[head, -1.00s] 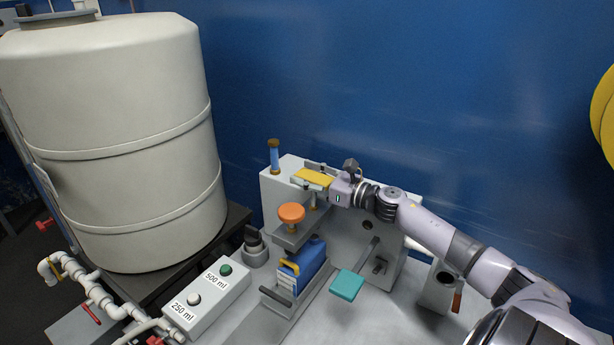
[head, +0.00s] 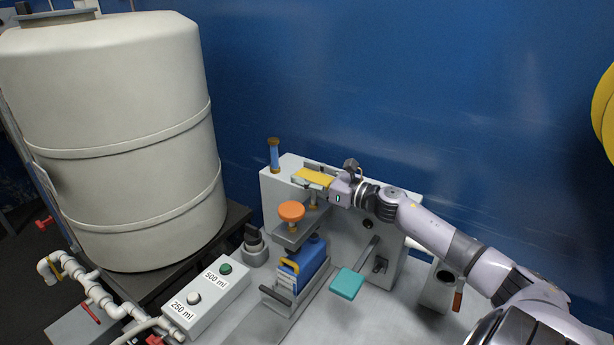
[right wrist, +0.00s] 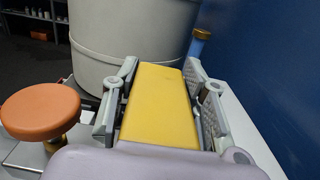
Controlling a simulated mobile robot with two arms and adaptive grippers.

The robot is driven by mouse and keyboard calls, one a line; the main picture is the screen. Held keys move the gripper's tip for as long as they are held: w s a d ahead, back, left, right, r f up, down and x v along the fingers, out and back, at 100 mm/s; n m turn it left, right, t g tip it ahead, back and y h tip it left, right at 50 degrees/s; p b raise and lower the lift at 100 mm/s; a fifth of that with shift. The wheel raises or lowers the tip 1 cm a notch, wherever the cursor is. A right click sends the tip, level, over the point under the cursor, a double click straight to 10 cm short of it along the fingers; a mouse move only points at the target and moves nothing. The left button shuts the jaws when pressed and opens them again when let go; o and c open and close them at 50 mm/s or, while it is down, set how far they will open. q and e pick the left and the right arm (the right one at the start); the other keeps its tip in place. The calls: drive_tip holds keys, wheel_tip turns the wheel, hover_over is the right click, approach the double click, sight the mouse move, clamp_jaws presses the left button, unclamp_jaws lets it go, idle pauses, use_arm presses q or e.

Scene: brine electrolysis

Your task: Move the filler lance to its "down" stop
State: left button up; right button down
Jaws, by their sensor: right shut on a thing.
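The yellow handle of the filler lance (head: 313,178) is at the top front of the grey filling stand. My right gripper (head: 308,175) is shut on it, with a grey finger along each side. In the right wrist view the yellow handle (right wrist: 158,105) fills the space between the fingers (right wrist: 160,78). A short metal stem (head: 313,201) shows just below the handle; its lower end is hidden behind the orange knob and its bracket. A blue canister (head: 312,259) with a yellow grip stands below on the stand's base. My left gripper is not in view.
An orange knob (head: 291,211) stands close left of the lance. A blue post (head: 274,156) rises from the stand's top. A teal pad (head: 346,284) is at front right, a button box (head: 208,297) at front left. A big tank (head: 115,140) is left; a blue wall is behind.

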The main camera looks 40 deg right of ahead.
wheel_tip(320, 180, down, 4)
drive_tip(key=b, duration=0.3)
drive_tip(key=shift+f, duration=0.2)
drive_tip(key=c, duration=1)
unclamp_jaws()
drive_tip(key=shift+o, duration=0.2)
drive_tip(key=shift+r, duration=0.1)
drive_tip(key=shift+s, duration=0.15)
drive_tip(key=v, duration=1.2)
drive_tip(key=shift+r, duration=0.1)
